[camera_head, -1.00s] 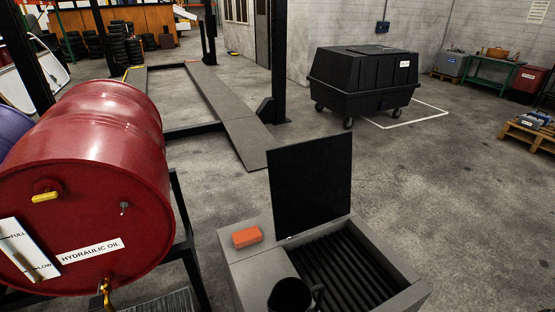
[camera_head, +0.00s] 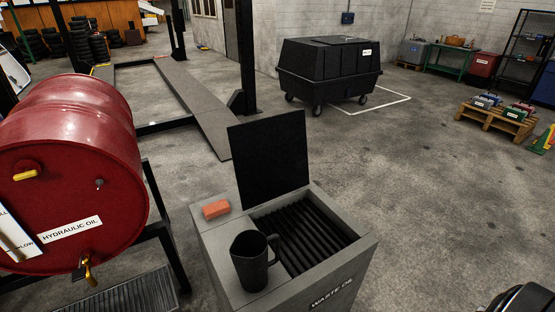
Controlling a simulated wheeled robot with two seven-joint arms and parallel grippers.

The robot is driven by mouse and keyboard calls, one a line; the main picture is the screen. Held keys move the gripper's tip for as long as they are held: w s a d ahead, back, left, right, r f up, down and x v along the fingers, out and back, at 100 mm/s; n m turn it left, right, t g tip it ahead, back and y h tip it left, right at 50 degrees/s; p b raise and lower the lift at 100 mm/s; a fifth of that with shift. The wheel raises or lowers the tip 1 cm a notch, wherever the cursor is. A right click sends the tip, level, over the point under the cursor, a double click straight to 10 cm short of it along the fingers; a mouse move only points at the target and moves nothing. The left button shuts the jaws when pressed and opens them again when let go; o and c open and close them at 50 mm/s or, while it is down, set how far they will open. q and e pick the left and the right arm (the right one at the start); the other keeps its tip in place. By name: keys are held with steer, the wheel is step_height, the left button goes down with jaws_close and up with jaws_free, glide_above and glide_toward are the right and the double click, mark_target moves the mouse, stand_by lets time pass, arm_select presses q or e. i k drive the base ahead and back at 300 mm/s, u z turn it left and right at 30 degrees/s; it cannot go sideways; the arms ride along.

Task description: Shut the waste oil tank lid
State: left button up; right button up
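The waste oil tank (camera_head: 365,258) is a grey box with a "WASTE OIL" label on its front, in the lower middle of the head view. Its black lid (camera_head: 268,160) stands open, upright at the back edge of the opening. A dark ribbed grate (camera_head: 305,234) shows in the opening. A black jug (camera_head: 250,263) and an orange block (camera_head: 216,209) stand on the tank's left top. A dark, rounded part at the bottom right corner looks like part of my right arm; its fingers are not visible. My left gripper is not in view.
A red hydraulic oil drum (camera_head: 85,150) lies on a stand left of the tank, with a floor grate (camera_head: 130,296) below. A black wheeled bin (camera_head: 330,72) and a pallet with cases (camera_head: 490,122) stand farther back. The floor right of the tank is clear.

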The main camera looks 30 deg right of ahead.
mark_target(269, 154)
steer(key=z, duration=2.7)
steer(key=i, duration=3.85)
steer(key=u, duration=2.7)
steer(key=i, duration=3.7)
